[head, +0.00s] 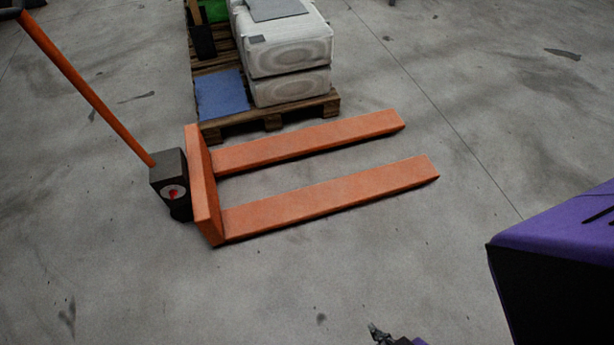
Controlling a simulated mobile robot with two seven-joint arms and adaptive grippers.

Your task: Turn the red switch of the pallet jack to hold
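The orange pallet jack (300,205) stands on the floor with its two forks pointing right. Its orange handle slants up to the left from a dark housing (168,167). The red switch (173,193) is a small red spot in a pale round plate on the housing's front. It is too small to tell which position it points to. A dark gripper tip (379,334), seemingly my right gripper, shows at the bottom edge, well away from the switch. Most of it is cut off, so its opening is unclear. My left gripper is not in view.
Behind the forks stands a wooden pallet (272,121) with stacked pale sacks (285,55) and a flat blue piece (221,94). A green item (214,10) lies at the far end. The concrete floor in front of and left of the jack is clear.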

